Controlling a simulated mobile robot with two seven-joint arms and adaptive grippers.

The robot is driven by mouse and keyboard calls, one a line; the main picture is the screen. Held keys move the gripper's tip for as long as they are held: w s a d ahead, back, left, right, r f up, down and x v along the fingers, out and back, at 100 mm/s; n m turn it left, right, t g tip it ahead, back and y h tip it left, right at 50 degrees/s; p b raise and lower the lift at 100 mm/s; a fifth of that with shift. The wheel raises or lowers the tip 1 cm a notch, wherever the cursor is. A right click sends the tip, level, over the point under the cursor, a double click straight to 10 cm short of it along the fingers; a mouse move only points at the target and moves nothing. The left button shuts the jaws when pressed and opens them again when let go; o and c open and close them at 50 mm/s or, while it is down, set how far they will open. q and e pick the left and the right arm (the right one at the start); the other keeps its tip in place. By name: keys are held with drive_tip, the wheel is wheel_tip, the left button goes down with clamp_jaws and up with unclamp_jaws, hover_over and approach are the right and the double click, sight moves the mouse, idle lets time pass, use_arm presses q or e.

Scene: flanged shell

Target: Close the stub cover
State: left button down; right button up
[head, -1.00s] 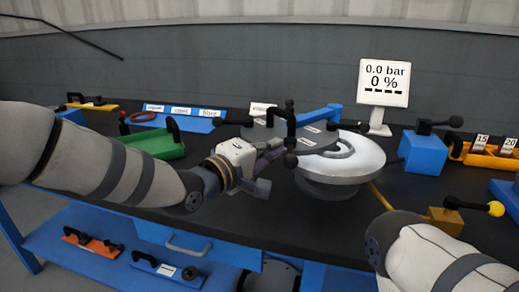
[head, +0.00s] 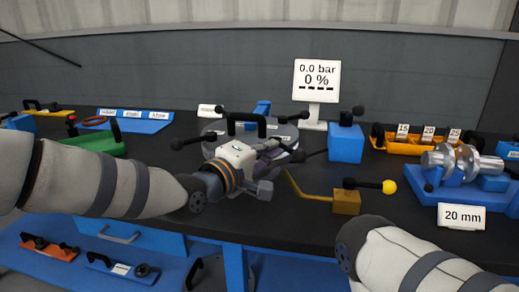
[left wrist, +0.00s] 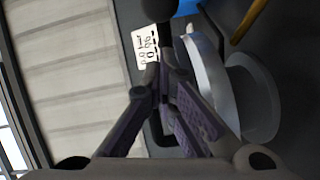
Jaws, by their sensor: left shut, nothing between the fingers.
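The stub cover (head: 214,128) is a grey disc with a black handle and ball-ended levers. In the head view it looks nearly flat, above where the white shell stood. I cannot tell whether it is seated. The white shell (left wrist: 207,75), with a wide grey flange (left wrist: 258,100), shows in the left wrist view; the head view hides it. My left gripper (head: 272,150) is shut and empty at the front of the cover. In the left wrist view its fingers (left wrist: 166,78) meet in front of the handle loop; contact is unclear. My right gripper is out of view.
A display (head: 317,82) reading 0.0 bar and 0 % stands behind. A blue block (head: 346,144) with a lever and a brass block (head: 346,202) with a yellow-knobbed lever are to the right. A green tray (head: 95,143) is at left. My right forearm fills the lower right.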

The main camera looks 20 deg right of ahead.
use_arm(q)
drive_tip(key=shift+s+d+r, duration=0.1)
drive_tip(key=shift+s+d, duration=0.1)
drive_tip(key=shift+d, duration=0.25)
drive_tip(key=shift+s+d+r, duration=0.1)
drive_tip(key=shift+s+d, duration=0.05)
drive_tip(key=shift+d, duration=0.25)
